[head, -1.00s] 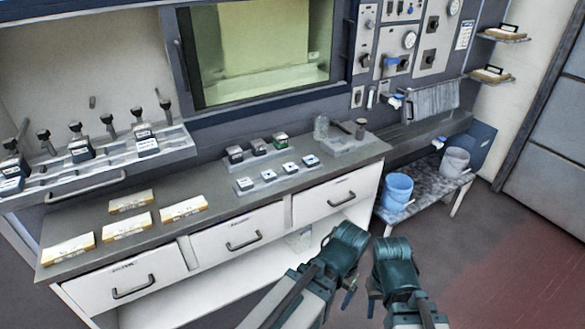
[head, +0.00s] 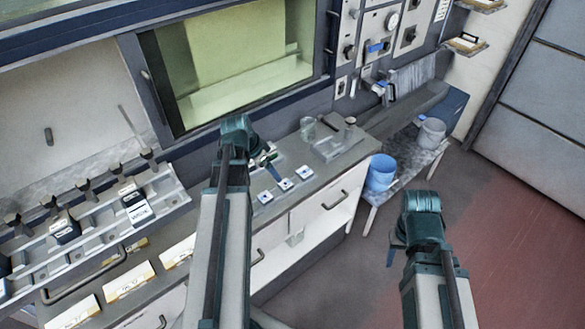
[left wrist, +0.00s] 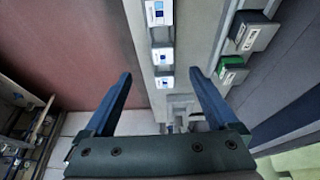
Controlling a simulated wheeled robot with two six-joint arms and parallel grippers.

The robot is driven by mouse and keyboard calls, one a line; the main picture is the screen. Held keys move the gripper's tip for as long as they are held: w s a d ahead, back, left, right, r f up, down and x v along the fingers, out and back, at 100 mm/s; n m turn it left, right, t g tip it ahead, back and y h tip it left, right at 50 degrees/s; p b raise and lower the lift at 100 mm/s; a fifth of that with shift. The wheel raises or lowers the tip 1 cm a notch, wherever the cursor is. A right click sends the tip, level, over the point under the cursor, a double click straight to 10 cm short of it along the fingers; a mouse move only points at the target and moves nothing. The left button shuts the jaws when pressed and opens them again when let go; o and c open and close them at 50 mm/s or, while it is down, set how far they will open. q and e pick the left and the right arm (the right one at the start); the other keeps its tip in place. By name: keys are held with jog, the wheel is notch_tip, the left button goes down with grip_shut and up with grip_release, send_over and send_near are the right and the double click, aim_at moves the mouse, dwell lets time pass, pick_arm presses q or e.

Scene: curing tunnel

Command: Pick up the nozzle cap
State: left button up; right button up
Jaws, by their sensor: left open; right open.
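I cannot tell for sure which thing is the nozzle cap. A small dark piece (head: 350,121) stands at the back of a grey tray (head: 343,146) at the counter's right end, near a clear glass jar (head: 307,128). My left gripper (head: 266,160) is over the counter, near the small labelled blocks, and hides some of them. In the left wrist view the left gripper (left wrist: 160,76) is open and empty, with white-labelled blocks (left wrist: 162,57) showing between and beyond its fingers. My right gripper (head: 394,250) is open and empty, in front of the counter over the floor.
A rack of dark-handled stamps (head: 100,215) stands at left. Yellow-white packs (head: 128,281) lie on the front of the counter. A blue bucket (head: 381,172) and a grey bucket (head: 431,133) stand on a low bench. The floor at right is free.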

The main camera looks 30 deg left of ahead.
pick_arm(q)
jog(key=a, duration=0.1)
jog(key=b, duration=0.8)
send_over(285, 184)
jog(key=s+a, duration=0.2)
jog(key=s, duration=0.1)
notch_tip(285, 184, down, 7)
jog(key=shift+a+r, duration=0.1)
jog(key=shift+a, duration=0.05)
jog(key=shift+w+f, duration=0.15)
jog(key=shift+f, duration=0.1)
jog(key=shift+f, duration=0.1)
jog(key=f+b, duration=0.1)
jog(key=w+d+f+b, duration=0.2)
jog(key=shift+f+b, duration=0.2)
jog(key=shift+b, duration=0.1)
jog(key=shift+w+f+b, duration=0.2)
jog(key=shift+f+b, duration=0.25)
jog(key=shift+f, duration=0.05)
jog(key=shift+r, duration=0.15)
